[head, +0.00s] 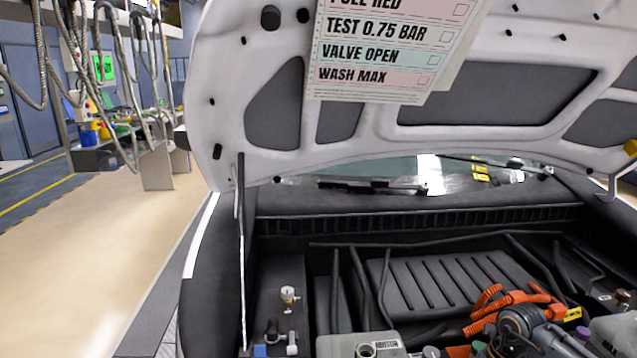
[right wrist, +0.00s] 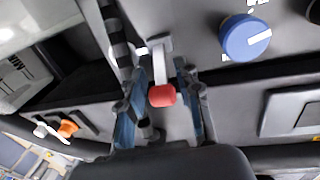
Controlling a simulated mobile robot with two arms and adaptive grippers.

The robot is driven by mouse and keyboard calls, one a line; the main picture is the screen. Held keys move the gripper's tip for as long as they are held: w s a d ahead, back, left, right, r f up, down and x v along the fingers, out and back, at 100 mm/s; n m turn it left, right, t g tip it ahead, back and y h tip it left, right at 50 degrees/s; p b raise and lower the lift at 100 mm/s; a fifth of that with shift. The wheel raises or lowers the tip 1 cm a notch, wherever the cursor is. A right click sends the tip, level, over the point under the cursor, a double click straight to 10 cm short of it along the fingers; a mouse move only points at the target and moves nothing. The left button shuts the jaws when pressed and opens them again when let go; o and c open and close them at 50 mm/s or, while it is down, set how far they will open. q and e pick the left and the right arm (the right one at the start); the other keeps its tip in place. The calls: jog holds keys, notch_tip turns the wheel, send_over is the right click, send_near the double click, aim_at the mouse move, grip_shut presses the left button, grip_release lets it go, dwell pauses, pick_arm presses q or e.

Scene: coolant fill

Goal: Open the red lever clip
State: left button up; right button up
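In the right wrist view, a small lever with a red rounded end (right wrist: 162,96) and a pale grey stem stands against a grey panel. My right gripper (right wrist: 159,84) is open, with one blue-and-grey finger on each side of the red end. Gaps show between the lever and the fingers, so it is not gripped. Whether the fingers touch the panel cannot be told. I cannot pick out the red lever in the head view. My left gripper is in neither view.
A blue round knob (right wrist: 245,38) sits right of the lever. A dark striped hose (right wrist: 113,30) runs close to the left finger. The head view shows a raised hood (head: 225,125), a prop rod (head: 241,240) and orange cables (head: 487,297) in the engine bay.

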jog(key=c, duration=0.5)
jog(key=shift+o, duration=0.2)
